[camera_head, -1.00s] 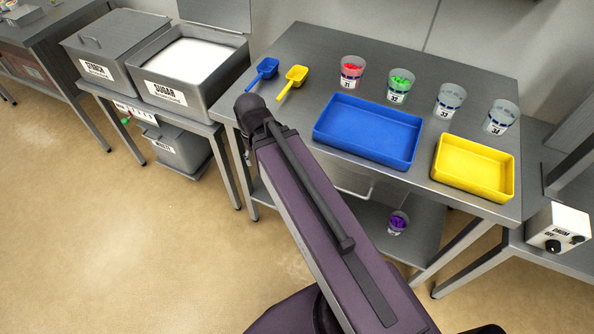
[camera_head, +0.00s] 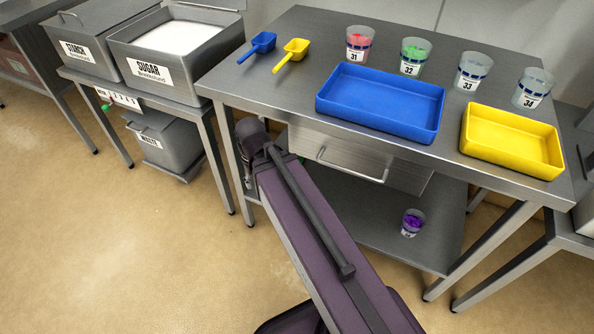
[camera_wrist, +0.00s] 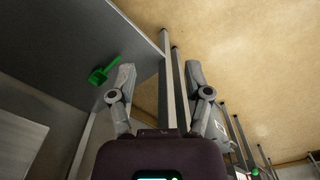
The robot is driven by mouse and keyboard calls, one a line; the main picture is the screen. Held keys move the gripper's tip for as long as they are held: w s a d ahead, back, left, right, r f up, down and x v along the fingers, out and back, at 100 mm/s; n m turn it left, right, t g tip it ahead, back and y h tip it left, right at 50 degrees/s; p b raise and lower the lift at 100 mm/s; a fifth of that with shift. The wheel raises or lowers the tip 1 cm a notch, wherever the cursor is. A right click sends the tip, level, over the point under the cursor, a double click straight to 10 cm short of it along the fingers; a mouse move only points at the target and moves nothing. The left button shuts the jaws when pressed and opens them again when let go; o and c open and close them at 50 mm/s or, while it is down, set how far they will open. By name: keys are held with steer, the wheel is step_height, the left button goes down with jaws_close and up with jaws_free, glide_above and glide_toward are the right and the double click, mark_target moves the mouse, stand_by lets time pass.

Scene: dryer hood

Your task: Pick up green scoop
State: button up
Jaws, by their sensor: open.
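The green scoop (camera_wrist: 103,74) lies on a grey metal surface in the wrist view, left of my gripper (camera_wrist: 160,72). My gripper is open and empty, its two fingers wide apart. The scoop is close beside the left finger, outside the gap between the fingers; I cannot tell whether they touch. In the head view my gripper is hidden behind my arm, and the scoop cannot be made out clearly.
My arm is beside the left end of the steel table (camera_head: 262,85), below its top. Blue (camera_head: 262,45) and yellow (camera_head: 292,52) scoops, numbered cups, a blue tray (camera_head: 380,124) and a yellow tray (camera_head: 512,165) stand on top. A purple-filled cup (camera_head: 412,223) stands on the lower shelf.

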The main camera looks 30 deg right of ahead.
steer(key=w+d+f+m+b, duration=0.1)
steer(key=w+d+f+b, duration=0.15)
steer(key=f+b, duration=0.65)
steer(key=w+d+f+m+b, duration=0.1)
steer(key=w+f+b, duration=0.3)
steer(key=f+b, duration=0.5)
steer(key=w+d+f+m+t+y+b, duration=0.1)
steer(key=w+d+f+m, duration=0.2)
steer(key=w+d+m, duration=0.5)
steer(key=w+d, duration=1)
steer(key=d, duration=0.4)
steer(key=shift+t+b, duration=0.4)
steer(key=shift+f, duration=0.1)
steer(key=f+b, duration=0.2)
steer(key=w+f+b, duration=0.1)
steer(key=f+b, duration=0.2)
steer(key=a+f+b, duration=0.1)
steer(key=f+b, duration=0.2)
steer(key=shift+w+f, duration=0.15)
steer(key=shift+w, duration=0.05)
steer(key=shift+b, duration=0.3)
